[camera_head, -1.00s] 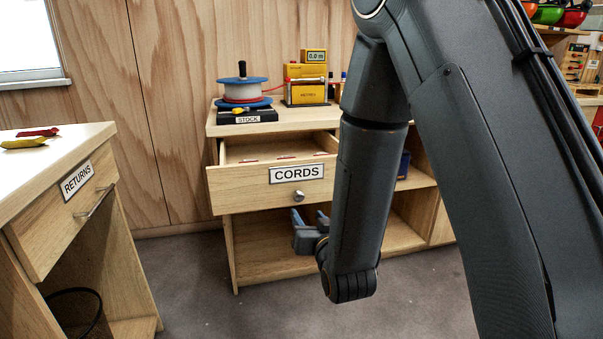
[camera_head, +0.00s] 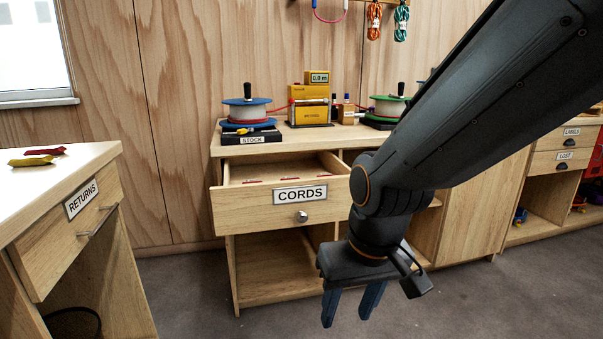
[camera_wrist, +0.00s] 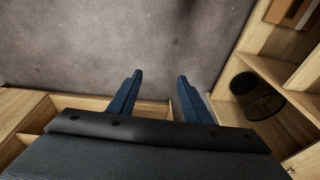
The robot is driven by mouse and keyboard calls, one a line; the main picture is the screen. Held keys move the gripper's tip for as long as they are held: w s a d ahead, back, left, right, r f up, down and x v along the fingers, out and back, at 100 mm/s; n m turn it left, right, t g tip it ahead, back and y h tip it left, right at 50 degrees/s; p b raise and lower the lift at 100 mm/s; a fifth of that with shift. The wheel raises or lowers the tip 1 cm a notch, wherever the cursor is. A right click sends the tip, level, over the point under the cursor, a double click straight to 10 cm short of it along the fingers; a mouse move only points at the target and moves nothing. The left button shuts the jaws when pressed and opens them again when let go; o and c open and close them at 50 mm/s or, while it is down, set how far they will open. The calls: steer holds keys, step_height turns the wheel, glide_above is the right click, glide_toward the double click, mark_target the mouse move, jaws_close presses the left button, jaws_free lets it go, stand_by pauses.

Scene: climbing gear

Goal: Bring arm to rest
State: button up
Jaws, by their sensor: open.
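My gripper (camera_head: 349,308) hangs in front of the cabinet, below and to the right of the drawer labelled CORDS (camera_head: 270,207). Its two blue fingers point down, stand apart and hold nothing. In the wrist view my gripper (camera_wrist: 158,92) is also open, with grey floor (camera_wrist: 130,40) beyond the fingertips. The CORDS drawer is pulled out, and small red-marked items lie along its inside. My arm hides part of the cabinet to the drawer's right.
A RETURNS counter (camera_head: 60,180) with a yellow and a red item stands at left. A blue-flanged spool (camera_head: 246,113), a yellow meter (camera_head: 309,103) and a green-flanged spool (camera_head: 390,106) stand on the cabinet. The front floor (camera_head: 220,300) is clear.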

steer(key=s+d+r+g, duration=0.2)
steer(key=s+r, duration=0.1)
steer(key=s, duration=0.4)
steer(key=d+r+m+h+p, duration=0.1)
steer(key=d+r+p, duration=0.8)
steer(key=p, duration=1.1)
steer(key=shift+d+r+m, duration=0.3)
steer(key=shift+r+m, duration=0.5)
steer(key=shift+m, duration=0.1)
steer(key=shift+w, duration=0.1)
